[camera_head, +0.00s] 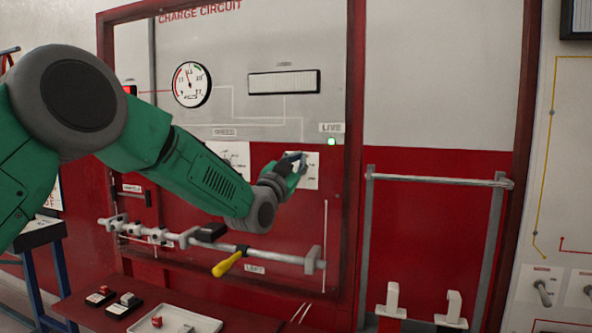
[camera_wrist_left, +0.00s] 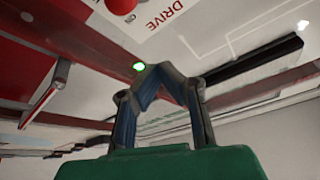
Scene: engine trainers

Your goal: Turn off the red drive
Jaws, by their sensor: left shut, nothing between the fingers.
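In the left wrist view a red round part (camera_wrist_left: 121,4) sits on a white plate beside the printed word DRIVE (camera_wrist_left: 166,13), cut by the top edge. My left gripper (camera_head: 300,158) is at a white plate (camera_head: 309,176) on the red panel in the head view, and its fingers hide part of that plate. In the left wrist view its fingers (camera_wrist_left: 160,72) meet at the tips and hold nothing. The red part lies beyond the fingertips, up and to the left. I cannot tell whether the fingers touch the panel. My right gripper is not in view.
A lit green lamp (camera_head: 331,142) sits under the LIVE label, right of my gripper. A gauge (camera_head: 191,84) is above my forearm. A horizontal rod (camera_head: 270,257) with a yellow handle (camera_head: 227,264) runs below. A grey rail frame (camera_head: 440,181) stands at right.

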